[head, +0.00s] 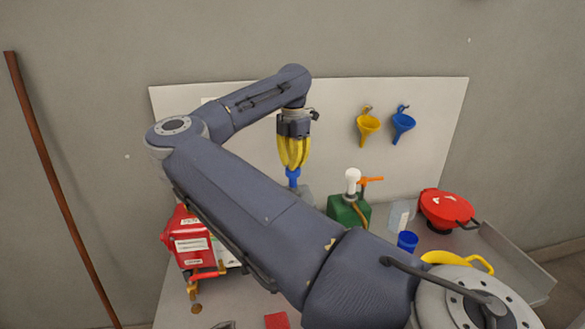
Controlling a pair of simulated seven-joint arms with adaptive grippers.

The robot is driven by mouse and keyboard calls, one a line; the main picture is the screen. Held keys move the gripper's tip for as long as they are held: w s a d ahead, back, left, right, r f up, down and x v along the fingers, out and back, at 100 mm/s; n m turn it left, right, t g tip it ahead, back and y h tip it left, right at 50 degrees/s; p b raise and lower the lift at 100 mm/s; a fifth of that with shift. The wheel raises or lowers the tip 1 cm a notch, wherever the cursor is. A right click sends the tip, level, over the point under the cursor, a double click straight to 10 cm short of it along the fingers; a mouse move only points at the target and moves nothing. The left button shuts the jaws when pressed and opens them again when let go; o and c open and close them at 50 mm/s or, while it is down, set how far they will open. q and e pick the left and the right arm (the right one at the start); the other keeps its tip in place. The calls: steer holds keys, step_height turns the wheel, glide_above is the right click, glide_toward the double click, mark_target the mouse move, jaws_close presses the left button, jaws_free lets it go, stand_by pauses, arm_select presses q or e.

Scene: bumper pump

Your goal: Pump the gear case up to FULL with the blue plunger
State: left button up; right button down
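My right gripper (295,152) hangs from my arm, with its yellow fingers pointing down and close together. The fingertips meet the top of the blue plunger (293,178) and seem shut on it; the exact contact is small in view. A grey body (306,192) shows just below the plunger, mostly hidden behind my arm. A red case (190,241) with white labels and a red-and-yellow fitting at its front stands at the left, partly covered by my arm. I cannot tell for sure whether it is the gear case, and no FULL mark is legible. My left gripper is not in view.
A green container (349,212) with a white and orange top stands right of the plunger. A blue cup (407,241), a red round container (446,208) and a yellow item (458,260) are farther right. Yellow (368,124) and blue (403,122) funnels hang on the back panel.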

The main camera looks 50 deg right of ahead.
mark_target(293, 173)
steer(key=shift+f, duration=1.95)
steer(key=shift+r, duration=2.65)
steer(key=shift+f, duration=2.6)
steer(key=shift+r, duration=2.6)
steer(key=shift+f, duration=0.15)
